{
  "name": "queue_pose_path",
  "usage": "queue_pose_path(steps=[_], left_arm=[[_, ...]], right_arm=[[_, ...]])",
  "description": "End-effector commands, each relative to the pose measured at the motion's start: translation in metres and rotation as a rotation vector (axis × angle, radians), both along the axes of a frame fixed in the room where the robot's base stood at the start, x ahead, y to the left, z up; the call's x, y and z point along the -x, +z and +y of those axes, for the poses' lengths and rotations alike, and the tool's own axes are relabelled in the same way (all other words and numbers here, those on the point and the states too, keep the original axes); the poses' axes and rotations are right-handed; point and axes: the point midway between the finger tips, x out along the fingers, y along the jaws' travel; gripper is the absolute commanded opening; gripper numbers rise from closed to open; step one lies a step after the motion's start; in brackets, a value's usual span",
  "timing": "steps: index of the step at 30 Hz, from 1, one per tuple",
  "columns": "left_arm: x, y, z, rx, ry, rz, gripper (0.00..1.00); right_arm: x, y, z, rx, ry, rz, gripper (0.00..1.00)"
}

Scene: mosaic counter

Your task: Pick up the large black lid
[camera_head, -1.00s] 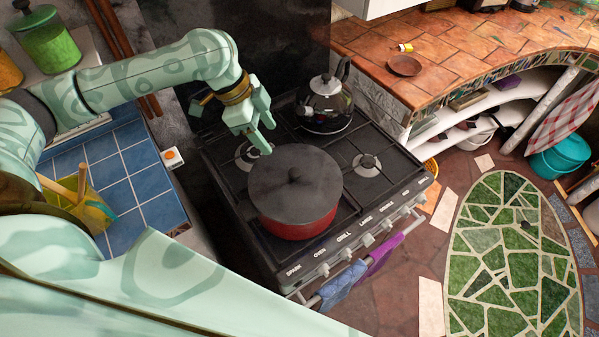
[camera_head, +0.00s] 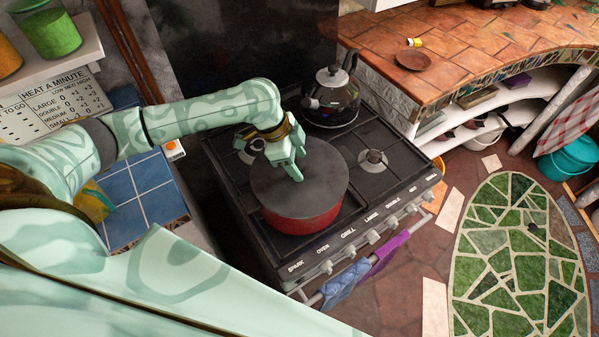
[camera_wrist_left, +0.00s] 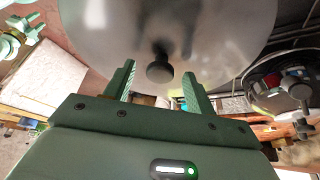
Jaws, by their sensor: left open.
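The large black lid (camera_head: 318,185) lies flat on a red pot (camera_head: 303,219) on the stove. In the left wrist view the lid (camera_wrist_left: 105,30) looks grey and shiny, with a dark round knob (camera_wrist_left: 160,72). My left gripper (camera_head: 289,167) is over the middle of the lid and hides the knob in the head view. The left gripper is open, and in the left wrist view its two fingers stand on either side of the knob, with gaps visible. I cannot tell whether the fingers touch the lid.
Knobs and hanging cloths (camera_head: 344,285) line the stove's front. A blue tiled counter (camera_head: 150,190) is to the left.

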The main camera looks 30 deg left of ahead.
Motion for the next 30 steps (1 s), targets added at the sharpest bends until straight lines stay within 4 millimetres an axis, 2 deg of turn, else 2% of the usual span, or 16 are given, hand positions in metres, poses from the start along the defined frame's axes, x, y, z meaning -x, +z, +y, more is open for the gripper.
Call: queue_pose_path(steps=[2,3,8,9,20,26,30], left_arm=[[0.0,0.001,0.0,0.0,0.0,0.0,0.55],[0.0,0.001,0.0,0.0,0.0,0.0,0.5],[0.0,0.001,0.0,0.0,0.0,0.0,0.05],[0.0,0.001,0.0,0.0,0.0,0.0,0.0],[-0.001,0.006,0.0,0.001,0.0,-0.003,0.0],[-0.001,0.033,0.0,0.001,0.0,-0.005,0.0],[0.021,0.061,0.003,0.0,-0.003,-0.004,0.0]], right_arm=[[0.001,0.0,-0.001,0.0,0.0,0.001,0.36],[0.001,0.0,-0.001,0.001,0.0,0.002,0.36],[0.002,0.0,-0.001,0.002,0.001,0.003,0.36],[0.002,0.0,-0.002,0.002,0.001,0.003,0.36],[0.002,0.002,-0.002,0.004,0.001,0.004,0.36],[0.002,0.009,-0.002,0.003,0.001,0.002,0.36],[0.0,0.02,-0.002,0.003,0.001,-0.001,0.36]])
